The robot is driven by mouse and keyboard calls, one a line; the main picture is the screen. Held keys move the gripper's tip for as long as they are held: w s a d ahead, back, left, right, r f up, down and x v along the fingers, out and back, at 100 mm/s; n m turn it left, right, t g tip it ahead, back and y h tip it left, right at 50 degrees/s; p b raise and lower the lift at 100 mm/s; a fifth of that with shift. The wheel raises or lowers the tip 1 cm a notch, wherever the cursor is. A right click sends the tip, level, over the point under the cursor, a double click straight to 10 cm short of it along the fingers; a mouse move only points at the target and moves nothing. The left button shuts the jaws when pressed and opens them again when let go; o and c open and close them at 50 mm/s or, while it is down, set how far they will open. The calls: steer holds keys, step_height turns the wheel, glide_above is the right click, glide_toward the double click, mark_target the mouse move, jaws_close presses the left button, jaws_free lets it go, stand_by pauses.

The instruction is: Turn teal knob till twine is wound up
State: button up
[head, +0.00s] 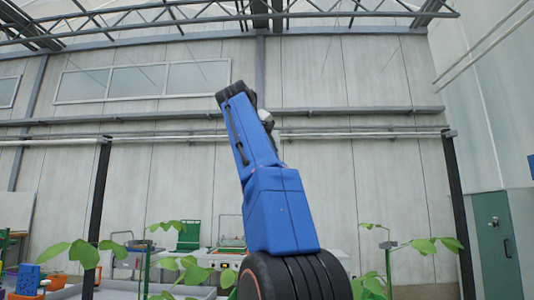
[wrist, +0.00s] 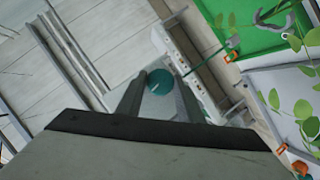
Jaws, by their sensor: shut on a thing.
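The teal knob (wrist: 159,82) shows in the wrist view as a round teal disc between the fingertips of my gripper (wrist: 160,92). The grey fingers lie on either side of it, and my gripper is shut on it. I cannot make out the twine for certain. A thin dark green line (wrist: 208,60) runs up and right from near the right finger, and I cannot tell whether it is twine or a plant stake. In the head view my blue arm stands in the middle, and the knob and my gripper cannot be made out there.
Leafy plants (head: 182,270) stand low in front of my arm, with another plant (head: 388,262) to the right. Leaves (wrist: 300,70) also fill the right of the wrist view. Dark posts (head: 97,215) stand at both sides. A green cabinet door (head: 497,245) is far right.

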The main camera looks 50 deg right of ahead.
steer(key=shift+f+m+y, duration=0.1)
steer(key=shift+m+y, duration=0.3)
steer(key=shift+m, duration=0.1)
steer(key=shift+t, duration=0.3)
steer(key=o, duration=1.1)
steer(key=shift+c, duration=0.2)
